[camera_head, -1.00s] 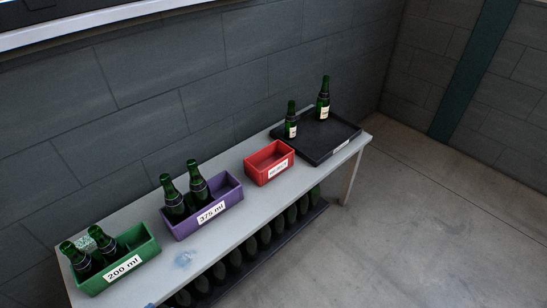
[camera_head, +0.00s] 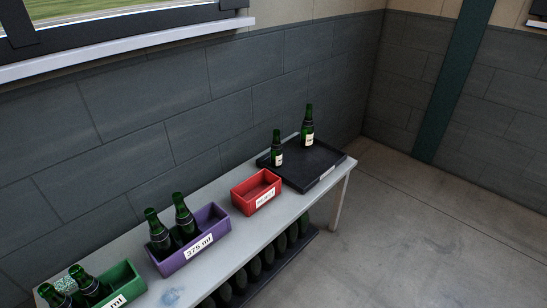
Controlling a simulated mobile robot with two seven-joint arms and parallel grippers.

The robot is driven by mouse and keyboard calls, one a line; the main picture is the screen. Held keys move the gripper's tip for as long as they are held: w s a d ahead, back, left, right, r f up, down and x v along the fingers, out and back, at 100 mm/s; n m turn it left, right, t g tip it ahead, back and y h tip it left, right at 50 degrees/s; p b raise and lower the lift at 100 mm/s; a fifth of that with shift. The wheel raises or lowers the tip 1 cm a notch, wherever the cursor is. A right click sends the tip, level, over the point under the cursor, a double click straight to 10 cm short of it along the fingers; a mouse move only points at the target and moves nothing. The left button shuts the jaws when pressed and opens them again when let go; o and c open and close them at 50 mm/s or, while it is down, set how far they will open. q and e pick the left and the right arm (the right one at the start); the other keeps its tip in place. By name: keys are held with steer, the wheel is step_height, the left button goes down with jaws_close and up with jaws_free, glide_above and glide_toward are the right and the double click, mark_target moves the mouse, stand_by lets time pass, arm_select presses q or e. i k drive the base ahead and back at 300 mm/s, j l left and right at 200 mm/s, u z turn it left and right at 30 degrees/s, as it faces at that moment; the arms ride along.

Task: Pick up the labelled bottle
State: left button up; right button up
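Two green bottles with pale labels stand upright on a black tray (camera_head: 318,172) at the far right end of the bench. The taller labelled bottle (camera_head: 307,128) is at the tray's back. The smaller labelled bottle (camera_head: 277,150) is nearer its left corner. Neither of my grippers is in view.
A grey bench (camera_head: 225,262) runs along the dark wall. It carries a green crate (camera_head: 126,276) and a purple crate (camera_head: 214,219), each with two bottles, and an empty red crate (camera_head: 257,190). Bottles fill a lower shelf. The floor (camera_head: 420,240) at right is clear.

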mark_target(276, 150)
steer(key=l+u, duration=0.15)
steer(key=u, duration=0.3)
steer(key=i+l+u, duration=0.1)
steer(key=u, duration=0.35)
steer(key=l+u, duration=0.45)
steer(key=l, duration=0.85)
steer(key=k+l+u, duration=0.15)
steer(key=l, duration=0.3)
